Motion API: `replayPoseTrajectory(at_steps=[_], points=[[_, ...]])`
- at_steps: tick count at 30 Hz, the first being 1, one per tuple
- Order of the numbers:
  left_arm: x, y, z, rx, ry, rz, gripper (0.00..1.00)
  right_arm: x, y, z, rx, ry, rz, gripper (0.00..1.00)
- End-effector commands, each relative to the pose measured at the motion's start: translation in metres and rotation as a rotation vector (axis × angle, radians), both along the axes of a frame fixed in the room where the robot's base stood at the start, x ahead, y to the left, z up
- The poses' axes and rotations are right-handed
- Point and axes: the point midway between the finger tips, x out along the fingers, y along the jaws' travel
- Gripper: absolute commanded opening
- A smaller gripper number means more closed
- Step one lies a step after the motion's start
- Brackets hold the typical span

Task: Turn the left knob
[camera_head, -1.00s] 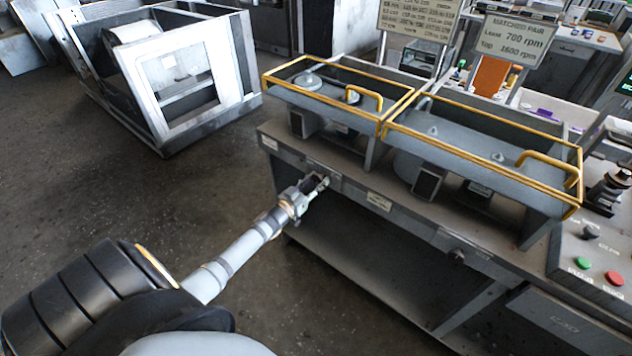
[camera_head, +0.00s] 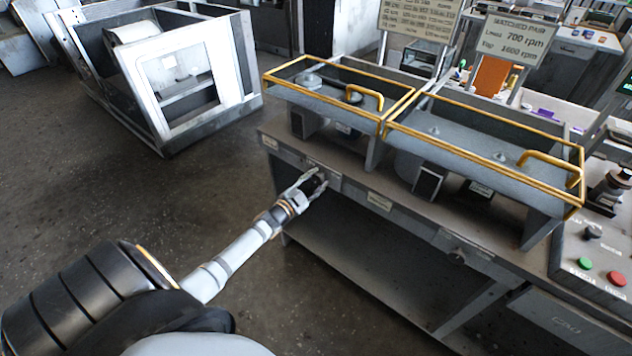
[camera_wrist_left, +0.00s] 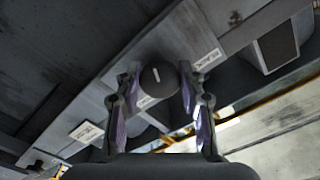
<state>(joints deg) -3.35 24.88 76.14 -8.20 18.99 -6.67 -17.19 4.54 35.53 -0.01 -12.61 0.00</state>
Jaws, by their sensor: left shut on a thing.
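The left knob (camera_wrist_left: 158,80) is a dark round knob on the front rail of the bench, with a short white mark that looks near upright in the left wrist view. My left gripper (camera_wrist_left: 160,88) has one finger on each side of it and is shut on it. In the head view my left gripper (camera_head: 312,179) reaches the bench's front from the left, and its fingers partly hide the knob. A second knob (camera_head: 457,256) sits farther right on the same front rail. My right gripper is not in view.
Two yellow-framed guards with handles (camera_head: 365,97) stand on the bench (camera_head: 400,213). A control box with green and red buttons (camera_head: 614,279) is at the right. A metal housing frame (camera_head: 160,80) stands on the floor behind. Floor left of the bench is clear.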

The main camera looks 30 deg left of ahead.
Motion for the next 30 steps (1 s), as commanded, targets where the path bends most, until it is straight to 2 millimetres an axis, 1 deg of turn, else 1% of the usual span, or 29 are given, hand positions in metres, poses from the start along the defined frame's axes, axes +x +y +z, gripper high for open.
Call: replayPoseTrajectory(at_steps=[6, 12, 28, 29, 30], points=[[-0.0004, 0.0003, -0.0006, 0.113, -0.007, 0.000, 0.08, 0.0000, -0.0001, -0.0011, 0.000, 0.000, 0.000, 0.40], [-0.0004, 0.0003, -0.0005, 0.168, -0.012, 0.000, 0.08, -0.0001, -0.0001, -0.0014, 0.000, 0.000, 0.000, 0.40], [-0.0004, 0.0003, -0.0006, 0.188, -0.013, 0.001, 0.08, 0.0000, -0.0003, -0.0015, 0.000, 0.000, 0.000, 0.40], [-0.0004, 0.0003, -0.0006, 0.188, -0.013, 0.001, 0.42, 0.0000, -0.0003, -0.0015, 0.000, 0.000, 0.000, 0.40], [-0.0004, 0.0003, -0.0007, 0.188, -0.013, 0.001, 0.47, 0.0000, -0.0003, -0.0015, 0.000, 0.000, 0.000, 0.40]])
